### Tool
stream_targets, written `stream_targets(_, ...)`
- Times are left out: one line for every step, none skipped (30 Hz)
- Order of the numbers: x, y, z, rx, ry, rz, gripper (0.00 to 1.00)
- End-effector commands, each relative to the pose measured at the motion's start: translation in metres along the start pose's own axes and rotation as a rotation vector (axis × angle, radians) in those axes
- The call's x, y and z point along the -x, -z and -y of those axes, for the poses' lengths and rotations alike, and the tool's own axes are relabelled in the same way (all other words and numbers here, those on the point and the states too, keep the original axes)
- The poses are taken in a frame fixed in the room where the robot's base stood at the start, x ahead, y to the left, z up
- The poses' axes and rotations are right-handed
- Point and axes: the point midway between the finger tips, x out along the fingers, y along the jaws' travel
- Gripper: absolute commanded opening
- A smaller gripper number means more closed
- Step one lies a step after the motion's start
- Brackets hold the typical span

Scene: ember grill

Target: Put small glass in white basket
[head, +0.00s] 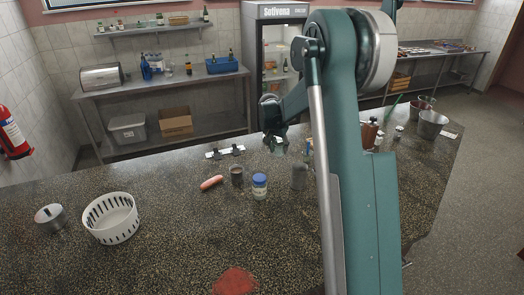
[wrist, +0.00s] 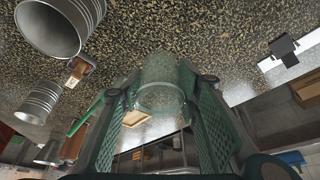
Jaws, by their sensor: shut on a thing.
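The small glass (wrist: 160,72) is clear and sits between the green finger pads of my gripper (wrist: 160,105) in the wrist view. My gripper is shut on it. In the head view my gripper (head: 276,142) is above the far side of the dark speckled counter, and the glass is hard to make out there. The white basket (head: 113,233) is round with slotted walls. It stands upright on the left of the counter, far to the left of my gripper, and looks empty.
A grey metal pot (head: 49,217) stands left of the basket. A red patch (head: 235,281) lies near the front.

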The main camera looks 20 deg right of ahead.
Motion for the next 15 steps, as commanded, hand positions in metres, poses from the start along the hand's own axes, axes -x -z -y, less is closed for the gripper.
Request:
stream_targets(0.000, 0.000, 0.000, 0.000, 0.000, 0.000, 0.20)
stream_targets(0.000, 0.000, 0.000, 0.000, 0.000, 0.000, 0.20)
stream_targets(0.000, 0.000, 0.000, 0.000, 0.000, 0.000, 0.20)
stream_targets(0.000, 0.000, 0.000, 0.000, 0.000, 0.000, 0.20)
stream_targets(0.000, 0.000, 0.000, 0.000, 0.000, 0.000, 0.20)
stream_targets(0.000, 0.000, 0.000, 0.000, 0.000, 0.000, 0.20)
stream_targets(0.000, 0.000, 0.000, 0.000, 0.000, 0.000, 0.20)
stream_targets(0.000, 0.000, 0.000, 0.000, 0.000, 0.000, 0.20)
stream_targets(0.001, 0.001, 0.000, 0.000, 0.000, 0.000, 0.20)
stream_targets(0.002, 0.001, 0.000, 0.000, 0.000, 0.000, 0.20)
stream_targets(0.003, 0.001, 0.000, 0.000, 0.000, 0.000, 0.20)
stream_targets(0.005, 0.002, 0.000, 0.000, 0.000, 0.000, 0.20)
stream_targets(0.007, 0.003, 0.000, 0.000, 0.000, 0.000, 0.20)
stream_targets(0.009, 0.004, 0.000, 0.000, 0.000, 0.000, 0.20)
stream_targets(0.013, 0.005, 0.000, 0.000, 0.000, 0.000, 0.20)
